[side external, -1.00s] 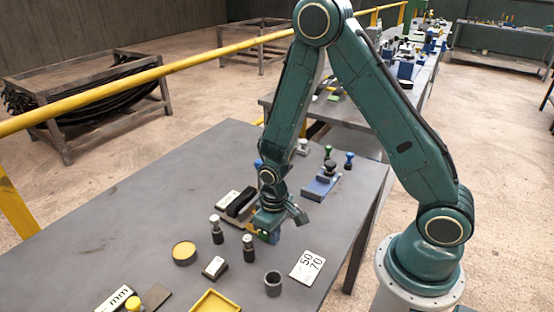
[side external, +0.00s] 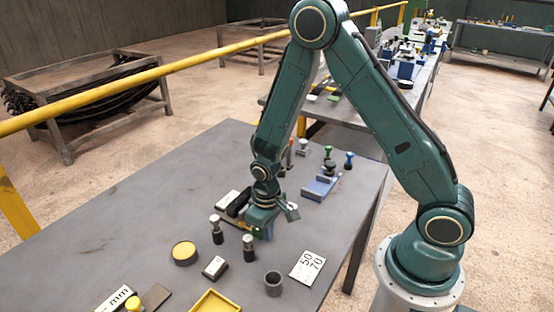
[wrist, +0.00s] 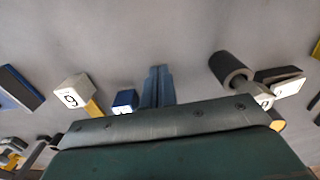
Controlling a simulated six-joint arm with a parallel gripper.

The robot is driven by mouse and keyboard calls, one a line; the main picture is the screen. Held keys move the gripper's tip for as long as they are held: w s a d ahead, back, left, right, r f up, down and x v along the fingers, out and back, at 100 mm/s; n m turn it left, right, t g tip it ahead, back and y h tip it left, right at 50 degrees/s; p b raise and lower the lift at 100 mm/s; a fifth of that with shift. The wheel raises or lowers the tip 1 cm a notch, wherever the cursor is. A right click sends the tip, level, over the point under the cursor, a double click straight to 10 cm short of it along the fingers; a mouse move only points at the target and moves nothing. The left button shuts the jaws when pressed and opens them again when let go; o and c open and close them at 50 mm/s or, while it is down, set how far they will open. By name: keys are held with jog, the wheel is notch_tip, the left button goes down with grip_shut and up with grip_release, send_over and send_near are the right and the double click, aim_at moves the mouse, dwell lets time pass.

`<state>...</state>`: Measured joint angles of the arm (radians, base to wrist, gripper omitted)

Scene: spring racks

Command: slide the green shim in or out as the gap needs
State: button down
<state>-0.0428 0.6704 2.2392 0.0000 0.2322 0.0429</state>
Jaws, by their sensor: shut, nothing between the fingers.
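My gripper (side external: 264,229) is low over the near table, at the right end of a block with a dark bar (side external: 238,205). In the wrist view its blue-grey fingers (wrist: 157,88) are together, with nothing visible between them. A small green patch shows just under the gripper in the side view; I cannot tell whether it is the green shim or part of something else. The shim is not clearly seen in the wrist view. The gap is hidden behind the gripper.
Two dark posts (side external: 217,231) stand in front of the gripper. A grey cup (side external: 273,283), a card reading 50 70 (side external: 307,266), a yellow disc (side external: 184,253) and a yellow tray (side external: 216,303) lie nearer. A blue fixture (side external: 320,188) stands behind right. The table's left side is clear.

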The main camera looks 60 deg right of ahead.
jog(key=shift+w, duration=0.35)
jog(key=shift+r, duration=0.1)
notch_tip(320, 180, up, 8)
dwell(1.3)
jog(key=s+r+t, duration=0.2)
jog(key=s+r, duration=0.3)
jog(key=r, duration=0.9)
jog(key=s+d+r+t, duration=0.1)
jog(key=s+r+t, duration=0.2)
jog(key=s+r, duration=0.6)
jog(key=s, duration=0.4)
jog(key=shift+d+t, duration=0.25)
jog(key=shift+t, duration=0.05)
